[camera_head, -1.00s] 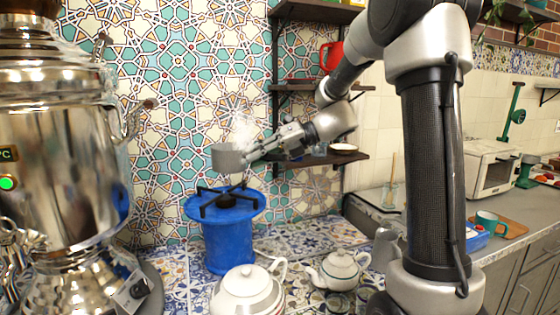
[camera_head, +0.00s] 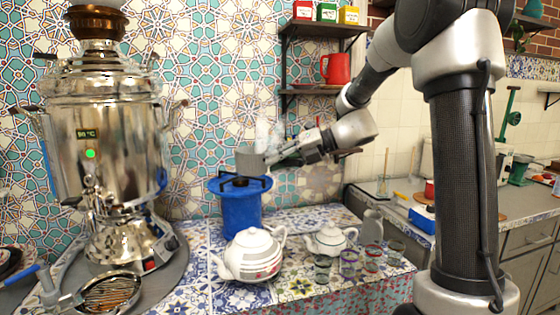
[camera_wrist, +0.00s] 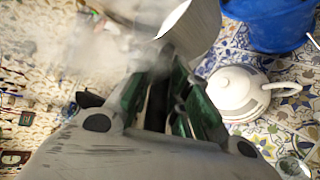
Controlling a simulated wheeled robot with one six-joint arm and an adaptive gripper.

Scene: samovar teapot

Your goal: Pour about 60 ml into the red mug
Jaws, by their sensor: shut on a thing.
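My gripper (camera_head: 272,157) is shut on a small grey pot (camera_head: 250,161), which steams and looks roughly upright. The pot hangs just above the black grate of the blue round stove (camera_head: 241,213); I cannot tell whether it touches. In the wrist view the pot (camera_wrist: 193,25) is at the top, beyond my gripper's fingers (camera_wrist: 165,68), with steam at left. A red mug or jug (camera_head: 337,68) stands on the wall shelf, right of and above the pot. A smaller red thing (camera_head: 430,188) is on the right counter, partly hidden by my arm; I cannot tell its shape.
A large samovar (camera_head: 105,140) stands at left, with a strainer (camera_head: 110,293) before it. A white teapot (camera_head: 252,248), a smaller teapot (camera_head: 328,239), several glasses (camera_head: 372,258) and a grey jug (camera_head: 372,225) crowd the tiled table. Tins (camera_head: 327,12) sit on the upper shelf.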

